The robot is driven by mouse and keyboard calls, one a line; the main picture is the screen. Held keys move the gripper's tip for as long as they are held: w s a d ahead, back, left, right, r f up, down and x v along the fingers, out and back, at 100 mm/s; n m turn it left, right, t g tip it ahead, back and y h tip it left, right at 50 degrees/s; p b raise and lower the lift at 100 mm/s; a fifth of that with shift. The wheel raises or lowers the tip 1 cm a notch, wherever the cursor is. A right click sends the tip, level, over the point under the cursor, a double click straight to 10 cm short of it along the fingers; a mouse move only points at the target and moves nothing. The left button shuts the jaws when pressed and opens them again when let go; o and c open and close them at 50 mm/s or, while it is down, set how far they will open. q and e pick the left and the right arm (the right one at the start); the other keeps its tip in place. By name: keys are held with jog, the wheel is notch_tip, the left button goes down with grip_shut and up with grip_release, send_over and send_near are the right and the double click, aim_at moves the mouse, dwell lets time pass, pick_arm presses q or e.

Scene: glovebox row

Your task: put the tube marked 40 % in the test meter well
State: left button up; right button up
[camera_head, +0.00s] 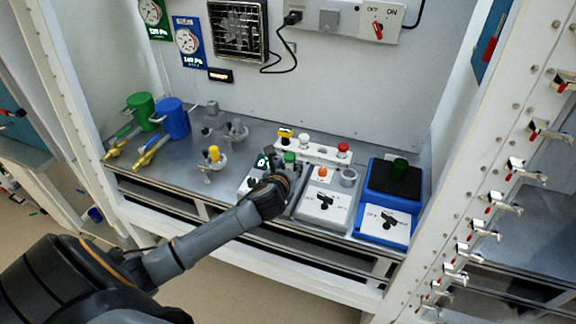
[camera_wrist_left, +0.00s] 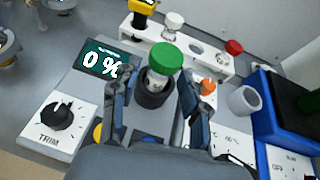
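A green-capped tube (camera_wrist_left: 166,60) stands in the dark round well (camera_wrist_left: 153,98) of the test meter, tilted in the left wrist view. I cannot read its marking. The meter's display (camera_wrist_left: 101,64) reads 0 %. My left gripper (camera_wrist_left: 156,92) has one finger on each side of the tube and well, with gaps showing, so it looks open. In the head view the green cap (camera_head: 289,157) shows just beyond my left gripper (camera_head: 277,177), which hides much of the meter. My right gripper is not in view.
Behind, a white rack (camera_wrist_left: 213,62) holds yellow-, white- and red-capped tubes, with an empty hole. Right of the meter are a grey-white device (camera_head: 324,208) with an orange cap and a grey cup, then a blue device (camera_head: 372,229). Clamps and mugs stand left.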

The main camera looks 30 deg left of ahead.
pick_arm(q)
jog(key=shift+r, duration=0.1)
jog(key=shift+r, duration=0.35)
jog(key=b+v, duration=0.1)
jog(key=v, duration=1.1)
jog(key=shift+d+f, duration=0.1)
jog(key=shift+f, duration=0.05)
